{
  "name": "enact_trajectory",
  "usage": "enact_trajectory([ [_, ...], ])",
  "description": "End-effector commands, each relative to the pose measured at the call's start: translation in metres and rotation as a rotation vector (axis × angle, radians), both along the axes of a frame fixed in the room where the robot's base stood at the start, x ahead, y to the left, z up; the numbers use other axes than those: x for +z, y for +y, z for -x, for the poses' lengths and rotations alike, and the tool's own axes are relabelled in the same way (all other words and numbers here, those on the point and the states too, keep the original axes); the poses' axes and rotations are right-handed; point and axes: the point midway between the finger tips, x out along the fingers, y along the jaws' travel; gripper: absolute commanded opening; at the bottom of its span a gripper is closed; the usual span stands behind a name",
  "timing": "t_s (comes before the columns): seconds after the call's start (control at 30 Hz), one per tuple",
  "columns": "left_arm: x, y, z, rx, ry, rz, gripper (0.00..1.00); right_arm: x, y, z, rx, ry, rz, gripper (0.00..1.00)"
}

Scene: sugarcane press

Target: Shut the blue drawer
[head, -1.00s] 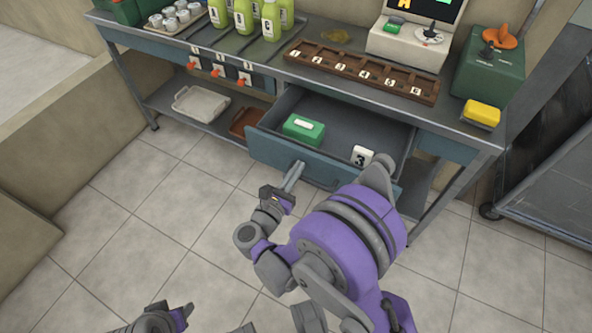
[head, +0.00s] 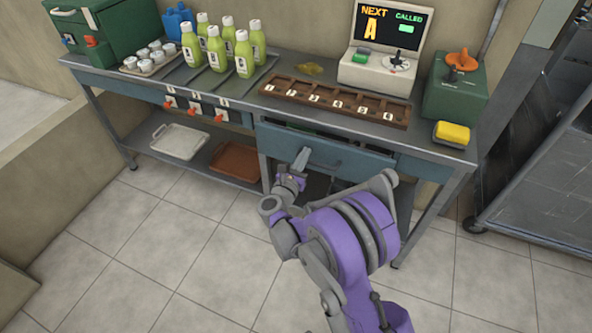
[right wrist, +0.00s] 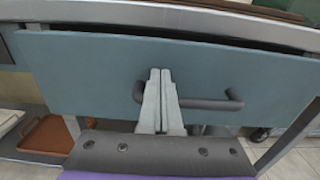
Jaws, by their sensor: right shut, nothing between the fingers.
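In the right wrist view the drawer front (right wrist: 90,75) fills the middle, with a dark bar handle (right wrist: 215,103). My right gripper (head: 302,156) is shut and empty, its fingertips at the drawer front. In the right wrist view its closed fingers (right wrist: 159,75) lie against or just before the panel, at the handle's left part. My left gripper is out of view.
The bench top holds green bottles (head: 243,58), a wooden numbered tray (head: 335,100), a screen console (head: 385,50), a green machine (head: 455,88) and a yellow sponge (head: 452,132). A white tray (head: 178,142) and a brown tray (head: 235,160) sit on the lower shelf. The tiled floor in front is clear.

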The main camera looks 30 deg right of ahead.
Motion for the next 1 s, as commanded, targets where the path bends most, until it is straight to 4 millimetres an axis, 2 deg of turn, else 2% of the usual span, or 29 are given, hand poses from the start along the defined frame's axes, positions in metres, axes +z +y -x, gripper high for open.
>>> enact_trajectory([
  [0.1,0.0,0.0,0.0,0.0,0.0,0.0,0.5,0.0,-0.015,-0.012,-0.002,0.0,0.0,0.0],
  [0.3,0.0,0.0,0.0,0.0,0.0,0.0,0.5,0.0,-0.028,-0.024,0.0,-0.001,-0.001,0.0],
  [1.0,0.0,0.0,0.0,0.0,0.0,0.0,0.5,0.002,-0.035,-0.028,-0.001,0.0,0.005,0.0],
])
